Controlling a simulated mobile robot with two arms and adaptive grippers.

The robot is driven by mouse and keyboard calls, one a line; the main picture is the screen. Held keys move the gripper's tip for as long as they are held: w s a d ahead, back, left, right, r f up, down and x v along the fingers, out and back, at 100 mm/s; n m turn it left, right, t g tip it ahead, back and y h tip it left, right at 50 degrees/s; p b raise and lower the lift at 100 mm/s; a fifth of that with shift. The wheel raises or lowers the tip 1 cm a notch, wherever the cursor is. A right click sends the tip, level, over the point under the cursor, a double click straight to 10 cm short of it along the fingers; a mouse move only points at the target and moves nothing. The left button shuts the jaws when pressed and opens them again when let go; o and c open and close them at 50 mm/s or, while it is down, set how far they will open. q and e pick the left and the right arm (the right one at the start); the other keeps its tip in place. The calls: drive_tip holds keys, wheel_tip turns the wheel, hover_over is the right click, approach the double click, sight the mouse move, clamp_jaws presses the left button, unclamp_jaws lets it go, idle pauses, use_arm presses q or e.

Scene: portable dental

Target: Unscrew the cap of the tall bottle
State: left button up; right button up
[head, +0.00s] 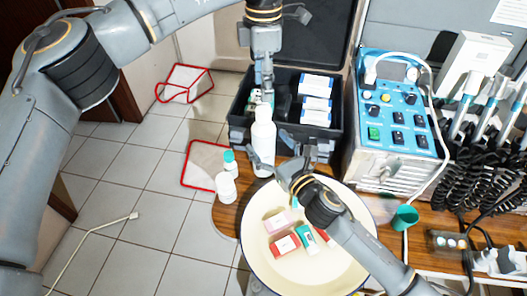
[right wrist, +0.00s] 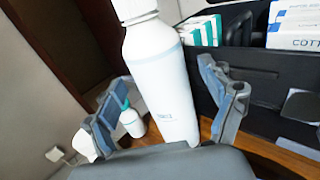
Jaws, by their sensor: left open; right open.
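The tall white bottle (head: 263,145) stands upright on the wooden table, behind the round tray. Its white cap (right wrist: 134,9) shows at the top edge of the right wrist view. My left gripper (head: 264,88) points down just above the bottle's top, open; whether it touches the cap I cannot tell. My right gripper (head: 290,165) is low at the bottle's near right side. In the right wrist view its open fingers (right wrist: 166,78) are spread to either side of the bottle's body (right wrist: 163,95), with a gap at both sides.
Two small bottles, one white-capped (head: 226,188) and one teal-capped (head: 230,163), stand left of the tall bottle. A cream round tray (head: 262,262) holds small boxes in front. A black case (head: 240,112) with boxes is behind; a blue control unit (head: 395,115) stands right.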

sight(264, 110)
drive_tip(key=shift+x, duration=1.35)
drive_tip(key=shift+c, duration=0.4)
clamp_jaws()
use_arm(q)
drive_tip(key=m, duration=0.4)
drive_tip(key=shift+m, duration=0.3)
drive_tip(key=m, duration=0.5)
drive_tip(key=shift+m, duration=0.3)
drive_tip(key=m, duration=0.5)
drive_tip(key=shift+m, duration=0.3)
drive_tip(key=m, duration=0.6)
drive_tip(key=shift+f+m, duration=0.3)
drive_tip(key=shift+f, duration=3.7)
